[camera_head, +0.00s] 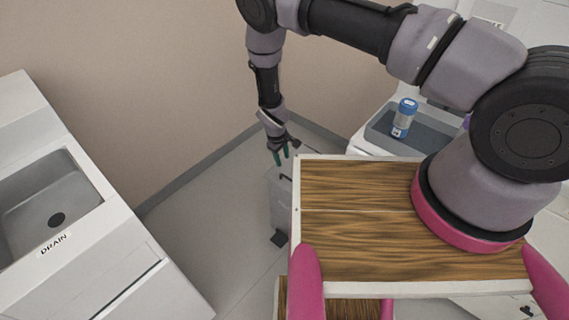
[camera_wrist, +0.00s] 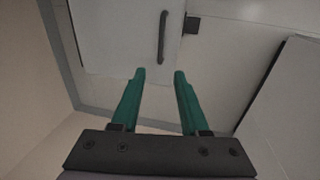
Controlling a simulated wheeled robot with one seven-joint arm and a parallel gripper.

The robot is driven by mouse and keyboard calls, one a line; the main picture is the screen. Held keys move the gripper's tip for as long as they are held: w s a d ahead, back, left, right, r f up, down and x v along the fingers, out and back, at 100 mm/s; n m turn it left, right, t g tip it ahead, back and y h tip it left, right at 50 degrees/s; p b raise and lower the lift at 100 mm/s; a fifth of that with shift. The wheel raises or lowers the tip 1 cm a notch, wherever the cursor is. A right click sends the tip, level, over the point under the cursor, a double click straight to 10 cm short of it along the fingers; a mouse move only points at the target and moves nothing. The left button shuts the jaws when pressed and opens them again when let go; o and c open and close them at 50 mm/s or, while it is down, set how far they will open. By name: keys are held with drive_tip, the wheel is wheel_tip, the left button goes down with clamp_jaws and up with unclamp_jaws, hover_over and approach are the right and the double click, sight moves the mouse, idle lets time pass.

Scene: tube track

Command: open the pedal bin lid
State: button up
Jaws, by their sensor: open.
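The pedal bin (camera_head: 281,208) is a narrow grey box on the floor, partly hidden by my wooden-topped body. A dark handle (camera_head: 286,177) shows at its top and a dark pedal (camera_head: 279,238) low at its front. My gripper (camera_head: 281,155) hangs just above and behind the bin, fingers pointing down. In the wrist view, its green fingers (camera_wrist: 158,75) are open with nothing between them. The pale bin lid (camera_wrist: 112,35) lies beyond the fingertips and looks shut, with the dark handle (camera_wrist: 163,37) along its right side. I cannot tell whether the fingers touch it.
A white sink unit (camera_head: 110,215) marked DRAIN stands at the left. A blue and white canister (camera_head: 404,117) stands in a grey tray (camera_head: 430,136) at the right. The beige wall (camera_head: 130,60) is close behind my gripper. Bare floor (camera_head: 215,220) lies between sink and bin.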

sight(286, 177)
drive_tip(key=f, duration=0.4)
drive_tip(key=w+d+f, duration=0.1)
drive_tip(key=f, duration=0.6)
drive_tip(key=shift+w+d+f, duration=0.15)
drive_tip(key=shift+w+f, duration=0.25)
clamp_jaws()
idle(0.9)
